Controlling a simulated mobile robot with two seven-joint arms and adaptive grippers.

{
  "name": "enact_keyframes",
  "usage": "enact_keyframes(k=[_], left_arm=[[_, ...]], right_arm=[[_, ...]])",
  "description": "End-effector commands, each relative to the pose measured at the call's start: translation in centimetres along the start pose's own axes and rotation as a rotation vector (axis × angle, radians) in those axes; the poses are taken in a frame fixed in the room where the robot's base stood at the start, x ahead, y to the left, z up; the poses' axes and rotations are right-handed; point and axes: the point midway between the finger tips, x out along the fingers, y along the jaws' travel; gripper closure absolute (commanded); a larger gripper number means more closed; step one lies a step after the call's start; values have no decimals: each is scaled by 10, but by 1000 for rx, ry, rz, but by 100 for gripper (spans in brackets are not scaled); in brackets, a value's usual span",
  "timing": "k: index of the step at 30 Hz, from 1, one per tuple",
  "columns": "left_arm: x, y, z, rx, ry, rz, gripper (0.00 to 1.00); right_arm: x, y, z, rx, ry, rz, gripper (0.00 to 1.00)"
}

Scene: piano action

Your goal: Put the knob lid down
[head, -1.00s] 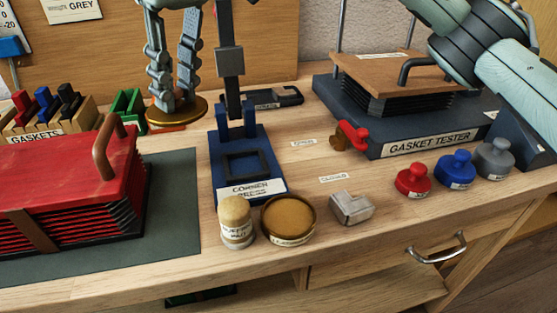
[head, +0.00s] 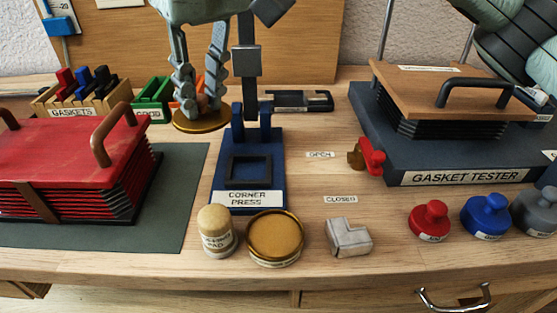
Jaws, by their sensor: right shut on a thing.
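My right gripper (head: 203,100) points down at the top middle and is shut on the knob lid. The knob lid (head: 200,123) is a round, flat brass-coloured disc, held level below the fingertips. Its knob is hidden between the fingers. The lid shows at the left rear of the blue corner press (head: 243,190); I cannot tell whether it touches the bench. A round brass-coloured tin (head: 276,236) with a label stands at the front of the bench with no separate lid on it. My left gripper is not in view.
A cream-topped pad jar (head: 216,230) stands left of the tin, and a grey metal corner piece (head: 349,238) to its right. A red bellows (head: 70,165) lies on a dark mat at left. The gasket tester (head: 460,176) is at right. Bare bench lies around the OPEN and CLOSED labels.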

Motion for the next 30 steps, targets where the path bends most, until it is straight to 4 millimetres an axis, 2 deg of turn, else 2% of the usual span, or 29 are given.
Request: enact_keyframes(k=[1,6,12,17,22,26,30], left_arm=[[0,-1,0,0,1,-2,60],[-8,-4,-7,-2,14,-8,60],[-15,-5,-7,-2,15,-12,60],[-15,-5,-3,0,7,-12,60],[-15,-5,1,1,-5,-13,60],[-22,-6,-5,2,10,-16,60],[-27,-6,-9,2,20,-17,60]], right_arm=[[6,12,11,5,-1,0,100],[21,41,43,4,-2,1,100],[33,64,68,2,-1,0,100],[38,68,75,-1,0,0,100],[58,68,81,-1,-3,-1,100],[74,69,85,-1,-2,-1,100],[74,68,84,-1,0,-1,100]])
